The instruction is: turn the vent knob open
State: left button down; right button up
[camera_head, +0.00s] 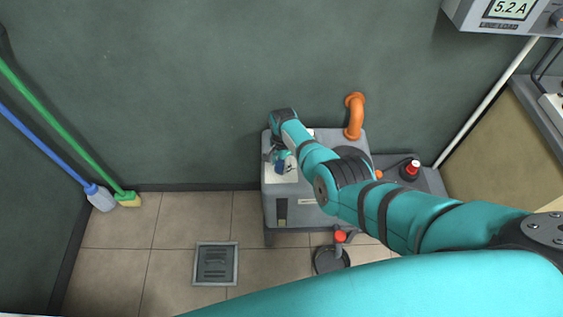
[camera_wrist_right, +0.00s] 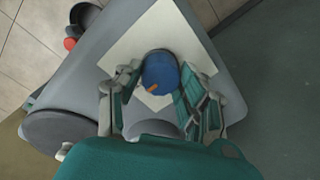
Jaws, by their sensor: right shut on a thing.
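The vent knob (camera_wrist_right: 160,73) is blue with a small orange pointer mark, on a pale square plate (camera_wrist_right: 150,30) on top of the grey machine. In the head view, a bit of the blue knob (camera_head: 281,167) shows under my right gripper (camera_head: 278,157). In the right wrist view, the fingers of my right gripper (camera_wrist_right: 161,88) stand on either side of the knob, shut on it. My wrist and hand hide part of the plate and knob in the head view. My left gripper is not in view.
The grey machine (camera_head: 290,212) stands against the wall, with an orange bent pipe (camera_head: 355,116) on top. A red button (camera_head: 411,168) is at its right. A floor drain (camera_head: 216,263) and a green broom (camera_head: 70,130) are to the left.

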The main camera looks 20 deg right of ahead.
aim_at(282, 165)
dwell(0.3)
jog(key=o, duration=1.1)
jog(key=shift+o, duration=0.2)
notch_tip(282, 165, up, 12)
jog(key=shift+s, duration=0.25)
